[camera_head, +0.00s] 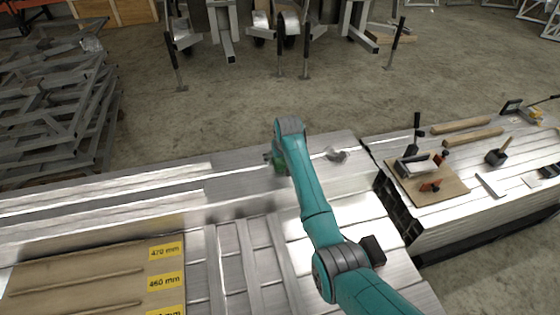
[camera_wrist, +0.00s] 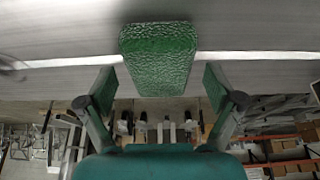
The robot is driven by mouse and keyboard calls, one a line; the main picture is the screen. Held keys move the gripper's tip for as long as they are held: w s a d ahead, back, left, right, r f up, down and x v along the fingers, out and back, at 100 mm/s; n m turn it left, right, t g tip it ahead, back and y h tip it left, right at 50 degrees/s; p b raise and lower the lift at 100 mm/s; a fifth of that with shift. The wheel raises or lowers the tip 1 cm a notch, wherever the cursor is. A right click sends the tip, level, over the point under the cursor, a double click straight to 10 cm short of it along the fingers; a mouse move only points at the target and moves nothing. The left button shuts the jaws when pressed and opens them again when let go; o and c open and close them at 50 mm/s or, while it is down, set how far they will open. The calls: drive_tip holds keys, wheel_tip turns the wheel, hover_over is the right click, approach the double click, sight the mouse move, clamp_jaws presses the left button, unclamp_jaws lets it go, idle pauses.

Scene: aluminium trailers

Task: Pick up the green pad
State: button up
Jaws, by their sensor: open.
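The green pad (camera_wrist: 158,58) is a rough-textured block with rounded edges, in the upper middle of the wrist view against a grey metal surface. My gripper (camera_wrist: 159,80) is open, with one finger to each side of the pad and a visible gap on both sides. Nothing is held. In the head view, my arm reaches over the aluminium bench, and a small green patch (camera_head: 278,161) shows beside its far end. The arm partly hides it, so I cannot tell pad from gripper there.
A round metal piece (camera_head: 336,155) lies right of the arm's end. A brown board (camera_head: 100,275) with yellow size labels lies at the lower left. A second bench (camera_head: 465,205) at right carries clamps, wooden bars and tools. Stacked metal frames (camera_head: 55,115) stand at left.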

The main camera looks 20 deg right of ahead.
drive_tip(key=shift+f, duration=0.25)
idle(0.3)
drive_tip(key=c, duration=1.2)
